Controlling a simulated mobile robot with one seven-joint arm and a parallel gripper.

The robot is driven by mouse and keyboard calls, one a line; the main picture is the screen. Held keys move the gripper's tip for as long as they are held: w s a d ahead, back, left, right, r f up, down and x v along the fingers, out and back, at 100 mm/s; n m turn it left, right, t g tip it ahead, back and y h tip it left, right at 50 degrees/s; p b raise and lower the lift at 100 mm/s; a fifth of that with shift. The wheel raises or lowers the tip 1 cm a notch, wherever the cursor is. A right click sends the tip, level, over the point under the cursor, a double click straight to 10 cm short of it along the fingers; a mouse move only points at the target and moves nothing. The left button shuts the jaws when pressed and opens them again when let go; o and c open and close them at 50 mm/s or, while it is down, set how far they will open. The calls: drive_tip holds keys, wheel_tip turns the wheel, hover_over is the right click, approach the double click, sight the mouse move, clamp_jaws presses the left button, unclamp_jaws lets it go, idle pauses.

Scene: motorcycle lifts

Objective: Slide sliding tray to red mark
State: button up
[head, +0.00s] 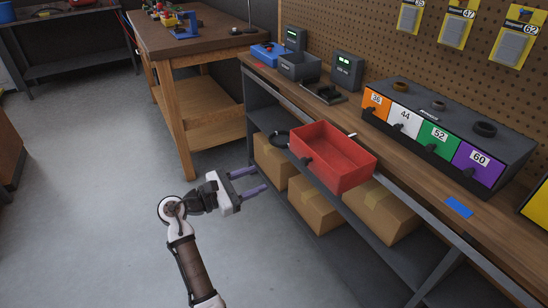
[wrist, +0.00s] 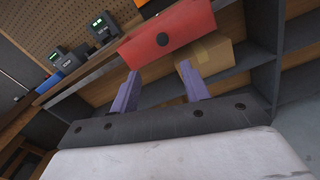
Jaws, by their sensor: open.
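The sliding tray is an open, empty red box (head: 345,178) at the front edge of the workbench, sticking out over the shelf below. It has a small dark knob on its front. My gripper (head: 258,181) is open and empty, left of the tray and apart from it, in front of the lower shelf. In the wrist view the tray's red front (wrist: 190,24) with its dark round knob (wrist: 162,39) lies beyond and above my open fingers (wrist: 158,72). A small red mark (head: 258,65) shows on the bench top near its far left end, by the blue device.
A blue mark (head: 459,207) lies on the bench to the tray's right. Numbered coloured drawers (head: 415,137) and grey meters (head: 346,72) stand at the back of the bench. Cardboard boxes (head: 316,207) fill the lower shelf. The floor (head: 90,170) to the left is clear.

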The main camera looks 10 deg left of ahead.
sight(302, 163)
drive_tip(key=p+x, duration=0.2)
drive_tip(key=x, duration=1.1)
drive_tip(key=shift+d, duration=0.45)
clamp_jaws()
